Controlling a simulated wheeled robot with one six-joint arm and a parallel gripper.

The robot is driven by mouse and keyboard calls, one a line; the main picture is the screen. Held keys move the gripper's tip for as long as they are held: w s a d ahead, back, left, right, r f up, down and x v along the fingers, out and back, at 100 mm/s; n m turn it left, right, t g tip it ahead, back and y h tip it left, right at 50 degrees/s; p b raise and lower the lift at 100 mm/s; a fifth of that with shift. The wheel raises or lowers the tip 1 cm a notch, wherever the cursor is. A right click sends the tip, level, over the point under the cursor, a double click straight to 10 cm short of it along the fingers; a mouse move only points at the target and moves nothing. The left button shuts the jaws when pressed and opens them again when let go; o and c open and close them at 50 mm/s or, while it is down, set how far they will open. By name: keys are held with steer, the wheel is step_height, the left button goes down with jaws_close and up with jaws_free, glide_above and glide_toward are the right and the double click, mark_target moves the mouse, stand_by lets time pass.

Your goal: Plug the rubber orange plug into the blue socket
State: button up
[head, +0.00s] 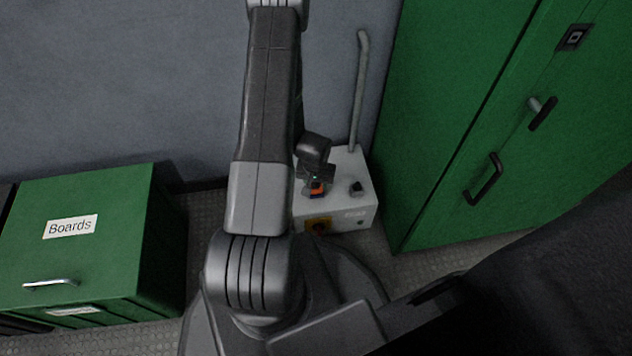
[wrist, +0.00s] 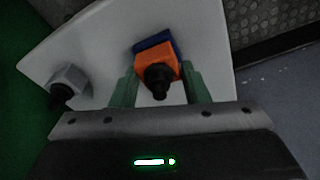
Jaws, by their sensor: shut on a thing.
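The orange plug (wrist: 156,70) has a black rubber end and sits between the two greenish fingers of my gripper (wrist: 160,90), which is shut on it. The blue socket (wrist: 152,44) shows just behind the plug on the white box top, partly hidden by it. The plug overlaps the socket in the wrist view; I cannot tell how deep it sits. In the head view the orange plug (head: 317,188) is small, below my gripper (head: 316,180), over the white box.
A green cabinet (head: 440,150) stands close on the right. A green Boards box (head: 110,250) stands at the left.

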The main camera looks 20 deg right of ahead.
steer(key=shift+f, duration=0.3)
steer(key=o, duration=1.1)
steer(key=r+p, duration=0.2)
steer(key=r, duration=0.2)
steer(key=s+r+p, duration=0.1)
steer(key=r+p, duration=0.2)
steer(key=r, duration=0.2)
steer(key=s+a+r+p, duration=0.1)
steer(key=r+p, duration=0.2)
steer(key=r, duration=0.1)
steer(key=shift+r, duration=0.4)
steer(key=shift+w+f, duration=0.1)
steer(key=f+b, duration=0.2)
steer(key=f, duration=0.2)
steer(key=w+f+b, duration=0.1)
steer(key=f+b, duration=0.2)
steer(key=f, duration=0.1)
steer(key=d+f+b, duration=0.1)
steer(key=f+b, duration=0.2)
steer(key=f, duration=0.2)
steer(key=shift+w+f, duration=0.1)
steer(key=shift+w, duration=0.25)
